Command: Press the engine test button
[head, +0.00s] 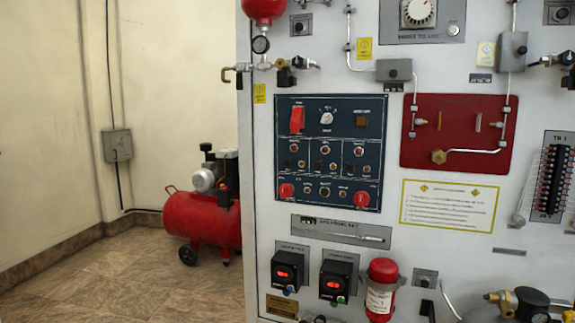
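A white trainer board (270,220) stands on the right, carrying a dark blue control panel (350,143). Rows of small round controls lie below, with two red knobs at the lower corners. A grey plate (435,38) at the top holds a white dial (418,13) and a small round button (454,30). The labels are too small to tell which is the engine test button. Neither gripper is in view.
A red fire-extinguisher-like cylinder (381,290) and two black boxes with red displays (287,271) sit low on the board. Pipes and valves stick out around a red plate (430,115). A red compressor (203,215) stands on the floor behind, left. Floor at left is clear.

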